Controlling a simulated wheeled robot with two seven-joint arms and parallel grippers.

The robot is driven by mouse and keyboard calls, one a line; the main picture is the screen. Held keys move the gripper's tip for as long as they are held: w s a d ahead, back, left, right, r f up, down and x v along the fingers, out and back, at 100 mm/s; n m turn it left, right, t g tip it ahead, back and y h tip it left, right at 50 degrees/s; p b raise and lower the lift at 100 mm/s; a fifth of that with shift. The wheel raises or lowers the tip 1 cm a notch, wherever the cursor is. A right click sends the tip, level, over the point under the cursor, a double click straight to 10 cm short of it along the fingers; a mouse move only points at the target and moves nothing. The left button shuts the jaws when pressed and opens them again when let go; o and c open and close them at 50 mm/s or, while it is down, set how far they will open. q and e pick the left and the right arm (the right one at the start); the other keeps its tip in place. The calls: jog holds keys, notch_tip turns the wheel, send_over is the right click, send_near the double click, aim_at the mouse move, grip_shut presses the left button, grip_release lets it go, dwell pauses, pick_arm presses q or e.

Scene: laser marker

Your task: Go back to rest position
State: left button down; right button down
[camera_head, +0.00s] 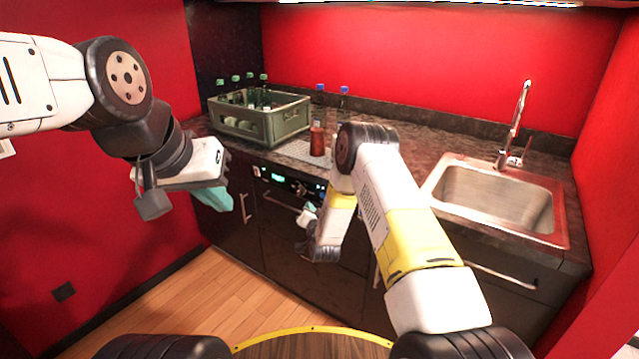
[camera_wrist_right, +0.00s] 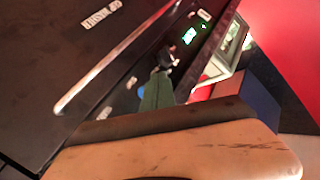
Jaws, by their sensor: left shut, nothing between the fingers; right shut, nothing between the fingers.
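My left gripper (camera_head: 220,200) hangs in front of the left end of the dark cabinets in the head view, with its teal fingers pointing down. It is shut and empty, apart from everything on the counter. My right arm folds down from a raised elbow. My right gripper (camera_head: 306,214) is low in front of the oven front (camera_head: 290,225), below the counter edge, shut and empty, partly hidden by its own wrist. In the right wrist view its green finger (camera_wrist_right: 157,94) shows in front of the dark appliance front (camera_wrist_right: 85,60).
A green crate (camera_head: 290,124) of bottles stands at the counter's left. Beside it are a red-brown bottle (camera_head: 317,140) and two blue-capped bottles. A sink (camera_head: 495,200) with a tap (camera_head: 517,125) is at the right. The wooden floor (camera_head: 190,310) at the lower left is clear.

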jog(key=s+d+r+n+g, duration=0.1)
jog(key=s+d+r+g, duration=0.15)
jog(key=r, duration=0.65)
jog(key=s+d+r+n+g, duration=0.1)
jog(key=s+d+r, duration=0.15)
jog(key=r, duration=0.75)
jog(key=s+d+r+n+g, duration=0.15)
jog(key=s+r, duration=0.25)
jog(key=r, duration=0.5)
jog(key=s+d+r+n+g, duration=0.1)
jog(key=s+d+r, duration=0.15)
jog(key=s, duration=0.45)
jog(key=s+d+r+g, duration=0.15)
jog(key=s+r, duration=0.25)
jog(key=s, duration=0.4)
jog(key=s+d+n+g, duration=0.1)
jog(key=s+d, duration=0.3)
jog(key=s, duration=1.7)
jog(key=shift+n+g, duration=0.35)
jog(key=shift+g, duration=0.4)
jog(key=shift+r, duration=0.15)
